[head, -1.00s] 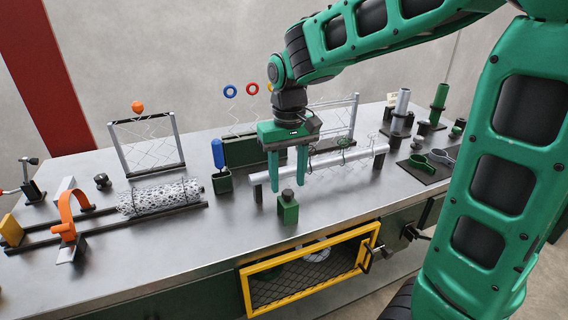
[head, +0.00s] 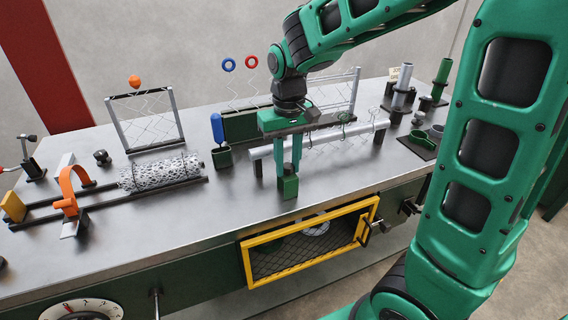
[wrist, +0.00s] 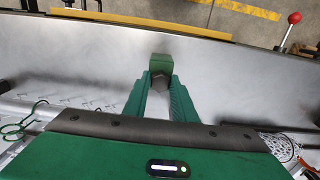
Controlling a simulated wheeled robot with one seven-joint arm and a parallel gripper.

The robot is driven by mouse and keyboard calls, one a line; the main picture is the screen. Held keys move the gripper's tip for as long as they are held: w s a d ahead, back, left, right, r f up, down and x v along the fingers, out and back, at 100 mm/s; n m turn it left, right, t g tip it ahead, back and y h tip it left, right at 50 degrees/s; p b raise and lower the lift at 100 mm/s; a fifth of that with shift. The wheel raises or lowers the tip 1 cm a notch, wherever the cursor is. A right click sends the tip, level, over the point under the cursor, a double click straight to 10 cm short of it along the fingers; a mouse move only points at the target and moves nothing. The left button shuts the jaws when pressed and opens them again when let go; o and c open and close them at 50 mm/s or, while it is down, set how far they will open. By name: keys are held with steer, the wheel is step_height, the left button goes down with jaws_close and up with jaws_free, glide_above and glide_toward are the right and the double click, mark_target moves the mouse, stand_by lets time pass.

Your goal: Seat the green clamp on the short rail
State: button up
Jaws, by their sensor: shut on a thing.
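A small green block (head: 288,188) with a dark hexagonal knob on top stands at the front of the steel bench. It also shows in the wrist view (wrist: 161,62). It may be the green clamp; I cannot be sure. My gripper (head: 288,172) points straight down, its green fingers shut on the knob. In the wrist view, my gripper (wrist: 160,78) has a finger on each side of the knob. A silver bar (head: 332,136) on black posts lies just behind. Two dark rails lie at the left, the front one (head: 140,198) clear along its edge. I cannot tell which is the short rail.
A mesh roll (head: 160,172) and an orange arch (head: 72,190) sit at the left rails. A yellow-framed door (head: 247,262) is below the bench front. The bench left of the block is clear.

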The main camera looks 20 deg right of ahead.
steer(key=shift+w+r, duration=0.1)
steer(key=shift+r, duration=2.8)
